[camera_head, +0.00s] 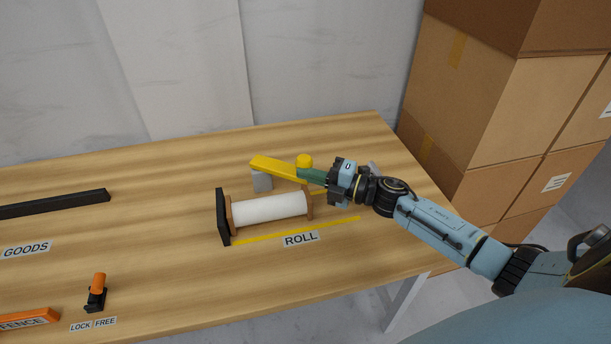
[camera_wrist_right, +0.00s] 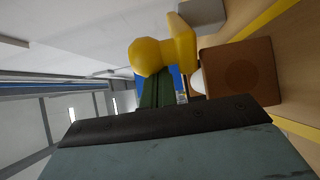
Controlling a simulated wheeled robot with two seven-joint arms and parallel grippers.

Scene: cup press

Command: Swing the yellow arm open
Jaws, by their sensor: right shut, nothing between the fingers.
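The yellow arm (camera_head: 272,165) is a flat bar with a round yellow knob (camera_head: 304,160) at its right end. It lies behind the white roll (camera_head: 268,208), its left part over a small grey block (camera_head: 261,182). My right gripper (camera_head: 311,176) is shut and empty, with its tip right by the knob; I cannot tell whether they touch. In the right wrist view the knob (camera_wrist_right: 152,57) shows just beyond the green fingers (camera_wrist_right: 158,92), with the brown roll end (camera_wrist_right: 240,72) beside it. My left gripper is not in view.
A black end plate (camera_head: 223,216) stands left of the roll. A yellow line and the ROLL label (camera_head: 300,240) lie in front. An orange-topped lock lever (camera_head: 97,291) and a black bar (camera_head: 52,204) are further left. Cardboard boxes (camera_head: 490,100) stand beyond the table's right edge.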

